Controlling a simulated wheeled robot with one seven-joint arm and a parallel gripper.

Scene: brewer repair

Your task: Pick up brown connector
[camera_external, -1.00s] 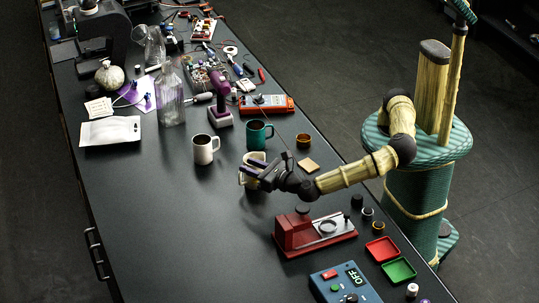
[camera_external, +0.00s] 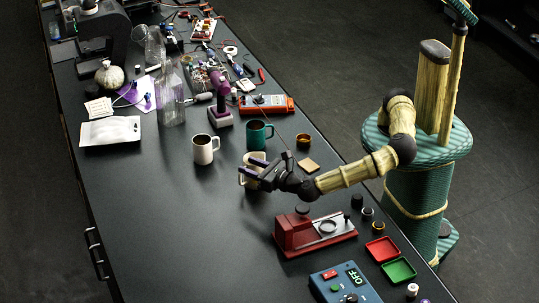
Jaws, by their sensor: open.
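I cannot tell for sure which thing is the brown connector. A small dark cylinder with a brown-orange rim (camera_external: 378,228) stands at the table's right edge, in a row with a black one and a grey one. A short brown cup-like ring (camera_external: 304,141) stands farther back, right of the green mug. My gripper (camera_external: 251,170) is open, its purple-tipped fingers pointing left at a cream mug (camera_external: 249,183), which they partly hide. Whether they touch the mug is unclear. My gripper is well away from the row of small cylinders and left of the brown ring.
A red press-like device (camera_external: 294,232) stands in front of my gripper. Red (camera_external: 381,249) and green (camera_external: 399,270) trays and a blue box (camera_external: 345,285) lie near the right edge. White (camera_external: 204,150) and green (camera_external: 257,135) mugs stand behind. The table's left front is clear.

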